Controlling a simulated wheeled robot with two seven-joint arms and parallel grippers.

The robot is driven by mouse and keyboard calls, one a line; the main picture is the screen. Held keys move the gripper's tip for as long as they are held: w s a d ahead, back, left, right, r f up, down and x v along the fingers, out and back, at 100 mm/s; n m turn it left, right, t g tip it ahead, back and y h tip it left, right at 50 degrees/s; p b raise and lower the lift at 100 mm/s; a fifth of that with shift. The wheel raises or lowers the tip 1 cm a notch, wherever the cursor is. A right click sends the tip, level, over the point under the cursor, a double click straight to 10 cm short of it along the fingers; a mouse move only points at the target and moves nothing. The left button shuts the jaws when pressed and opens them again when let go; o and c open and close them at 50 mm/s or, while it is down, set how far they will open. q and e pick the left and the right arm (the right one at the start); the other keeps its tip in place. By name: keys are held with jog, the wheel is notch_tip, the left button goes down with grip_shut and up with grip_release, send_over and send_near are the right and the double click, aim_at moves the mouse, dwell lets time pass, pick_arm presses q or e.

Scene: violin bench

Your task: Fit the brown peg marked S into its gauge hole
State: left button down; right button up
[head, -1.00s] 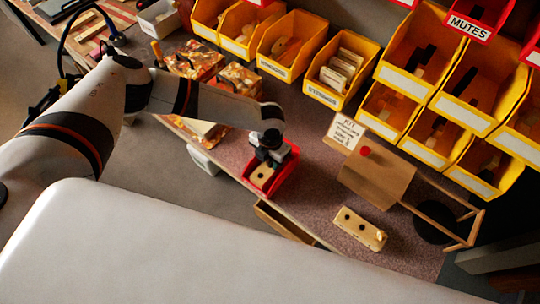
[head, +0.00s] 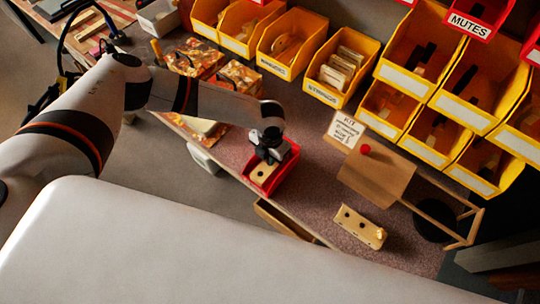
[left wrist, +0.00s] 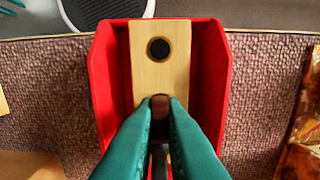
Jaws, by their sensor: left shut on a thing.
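A pale wooden gauge block (left wrist: 160,75) lies in a red bin (left wrist: 213,90). One round dark hole (left wrist: 160,48) shows at the block's far end. My left gripper (left wrist: 160,110) has green fingers shut on a brown peg (left wrist: 160,102) over the middle of the block. Whether the peg's lower end is in a hole is hidden, and no letter S is readable. In the head view my left gripper (head: 268,155) points down into the red bin (head: 289,172), close over the block (head: 262,168). My right gripper is not in view.
Another pale block with dark holes (head: 359,226) lies to the right on the bench, near a brown wooden box (head: 375,178) with a red knob and a KIT card (head: 345,130). Yellow bins (head: 337,72) line the back. An open drawer (head: 284,222) juts from the bench's front.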

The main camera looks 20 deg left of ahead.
pick_arm(q)
jog(key=shift+r+p, duration=0.6)
jog(key=shift+r, duration=0.05)
dwell(0.8)
jog(key=shift+r+p, duration=1.45)
jog(key=shift+r, duration=0.25)
notch_tip(320, 180, up, 5)
jog(key=p, duration=0.4)
jog(key=shift+r, duration=0.1)
jog(key=shift+r+p, duration=0.55)
jog(key=shift+r, duration=0.35)
